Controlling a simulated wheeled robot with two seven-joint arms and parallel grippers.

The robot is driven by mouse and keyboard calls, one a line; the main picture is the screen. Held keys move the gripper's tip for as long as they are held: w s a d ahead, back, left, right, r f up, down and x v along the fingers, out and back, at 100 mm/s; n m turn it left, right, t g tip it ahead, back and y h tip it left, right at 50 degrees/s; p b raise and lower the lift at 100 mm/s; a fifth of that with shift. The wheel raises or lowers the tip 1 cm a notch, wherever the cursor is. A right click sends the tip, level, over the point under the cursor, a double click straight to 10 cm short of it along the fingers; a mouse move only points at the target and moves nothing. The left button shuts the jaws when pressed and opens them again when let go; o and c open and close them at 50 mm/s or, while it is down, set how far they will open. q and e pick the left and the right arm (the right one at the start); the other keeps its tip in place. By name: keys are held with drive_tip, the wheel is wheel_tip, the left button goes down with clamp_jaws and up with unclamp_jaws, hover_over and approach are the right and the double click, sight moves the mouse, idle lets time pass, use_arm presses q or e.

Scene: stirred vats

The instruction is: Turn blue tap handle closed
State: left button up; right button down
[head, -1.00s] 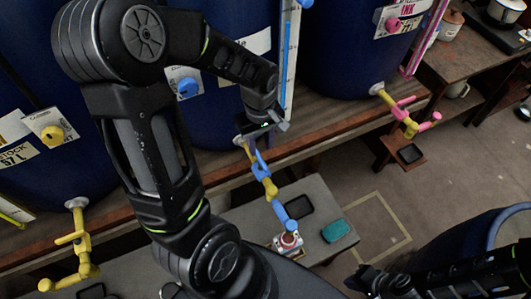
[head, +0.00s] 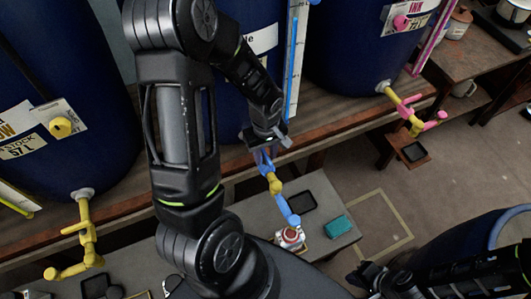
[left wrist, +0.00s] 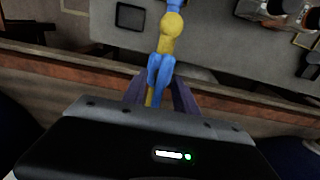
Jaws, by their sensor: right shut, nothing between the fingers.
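The blue tap handle (left wrist: 160,72) is a slim two-pronged lever, lying roughly along the yellow tap body (left wrist: 170,42) in the left wrist view. In the head view the blue and yellow tap (head: 275,186) hangs from the middle vat over a low grey table, its blue spout (head: 286,210) pointing down. My left gripper (left wrist: 160,95) has one finger on each side of the handle and looks open; firm contact cannot be made out. In the head view my left gripper (head: 264,150) covers part of the handle. My right gripper (head: 366,280) is shut and empty at the lower right.
A red and white container (head: 290,238) sits below the blue spout, near a teal block (head: 338,226) and a dark tray (head: 302,202). A yellow tap (head: 82,240) is left, a pink and yellow tap (head: 412,110) right. The wooden shelf edge (head: 340,128) runs behind.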

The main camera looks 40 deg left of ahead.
use_arm(q)
drive_tip(key=shift+c, duration=0.2)
clamp_jaws()
idle(0.4)
